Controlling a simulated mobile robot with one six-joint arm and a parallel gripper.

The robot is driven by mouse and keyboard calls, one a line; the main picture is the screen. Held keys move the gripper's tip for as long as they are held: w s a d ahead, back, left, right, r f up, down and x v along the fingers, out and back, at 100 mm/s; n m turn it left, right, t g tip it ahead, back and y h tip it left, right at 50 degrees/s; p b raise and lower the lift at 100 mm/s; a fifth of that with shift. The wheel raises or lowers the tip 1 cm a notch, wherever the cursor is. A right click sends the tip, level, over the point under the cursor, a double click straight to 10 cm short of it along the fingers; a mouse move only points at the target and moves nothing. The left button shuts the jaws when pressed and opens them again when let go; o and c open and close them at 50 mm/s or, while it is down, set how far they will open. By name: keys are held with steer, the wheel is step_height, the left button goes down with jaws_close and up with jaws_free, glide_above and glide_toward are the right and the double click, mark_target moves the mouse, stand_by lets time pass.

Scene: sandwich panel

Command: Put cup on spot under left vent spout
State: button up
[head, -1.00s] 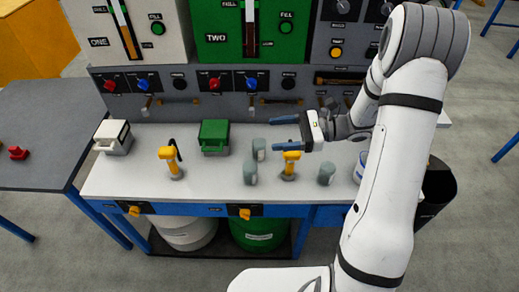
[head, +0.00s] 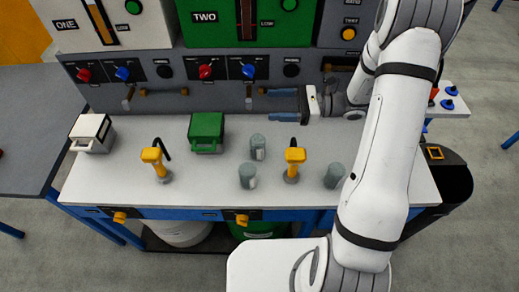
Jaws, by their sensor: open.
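Three grey-green cups stand upright on the white worktop (head: 215,180): a back cup (head: 258,147), a front cup (head: 247,176) and a right cup (head: 333,176). My gripper (head: 269,105) is open and empty, its blue fingers pointing left. In the picture it lies above the back cup, in front of the lower panel. Short spouts stick out low on the panel: a left one (head: 128,102) below the ONE section and another (head: 248,102) below the TWO section. I cannot read which is a vent spout. No cup shows under the left spout.
A green box (head: 207,132) and a white box (head: 92,132) sit at the back left. A black bin (head: 449,178) stands at the right. The worktop's front left is clear.

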steer(key=b, duration=1.6)
glide_toward(251, 141)
steer(key=shift+s+a+r, duration=0.2)
steer(key=shift+a+r, duration=0.05)
steer(key=shift+a, duration=0.2)
steer(key=shift+s+a+r, duration=0.2)
steer(key=shift+a+r, duration=0.05)
steer(key=shift+a, duration=0.2)
steer(key=shift+a+f+b, duration=0.1)
steer(key=shift+a+b, duration=0.25)
steer(key=shift+a, duration=3.6)
steer(key=shift+c, duration=0.4)
steer(key=c, duration=1.3)
steer(key=shift+c, duration=0.2)
